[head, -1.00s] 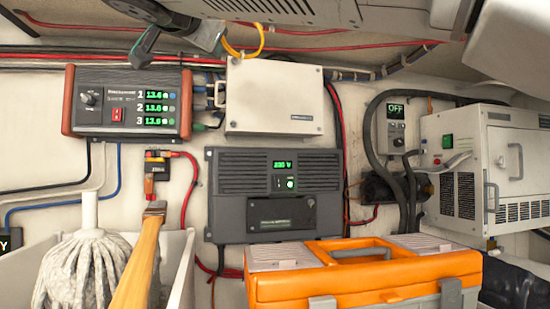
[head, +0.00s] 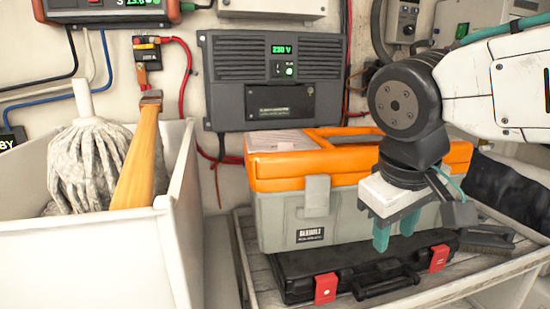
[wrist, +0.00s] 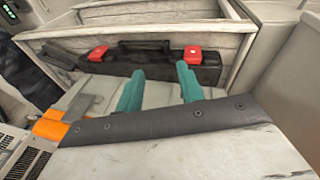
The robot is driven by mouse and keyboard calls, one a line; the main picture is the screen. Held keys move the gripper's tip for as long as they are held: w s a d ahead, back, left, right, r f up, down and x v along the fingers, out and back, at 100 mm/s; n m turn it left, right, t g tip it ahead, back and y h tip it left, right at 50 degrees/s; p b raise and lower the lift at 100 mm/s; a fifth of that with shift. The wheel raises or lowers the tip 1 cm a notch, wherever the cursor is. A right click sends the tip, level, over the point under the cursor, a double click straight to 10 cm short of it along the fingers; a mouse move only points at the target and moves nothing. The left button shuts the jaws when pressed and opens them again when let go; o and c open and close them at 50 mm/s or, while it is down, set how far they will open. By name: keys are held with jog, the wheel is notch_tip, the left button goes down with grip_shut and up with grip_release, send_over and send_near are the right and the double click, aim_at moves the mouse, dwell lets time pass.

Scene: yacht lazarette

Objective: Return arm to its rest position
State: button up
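My arm reaches in from the right in the head view and bends down at a dark round joint. My gripper (head: 395,235) hangs at its end, pointing down, in front of the orange and grey toolbox (head: 285,215). Its two teal fingers stand apart with nothing between them. In the wrist view my gripper (wrist: 160,70) also shows an empty gap between the fingers.
A white bin (head: 75,255) at left holds a mop (head: 88,165) and a wooden handle (head: 138,165). A grey 230 V unit (head: 275,80) is on the wall.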

jog(key=s+d+f+m+g+y, duration=0.1)
jog(key=s+d+f+m, duration=0.3)
jog(key=s+d+f, duration=0.3)
jog(key=s+d, duration=0.2)
jog(key=s, duration=0.1)
jog(key=shift+s+f+m+y, duration=0.15)
jog(key=shift+f+m+y, duration=0.05)
jog(key=shift+m+y, duration=0.1)
dwell(1.5)
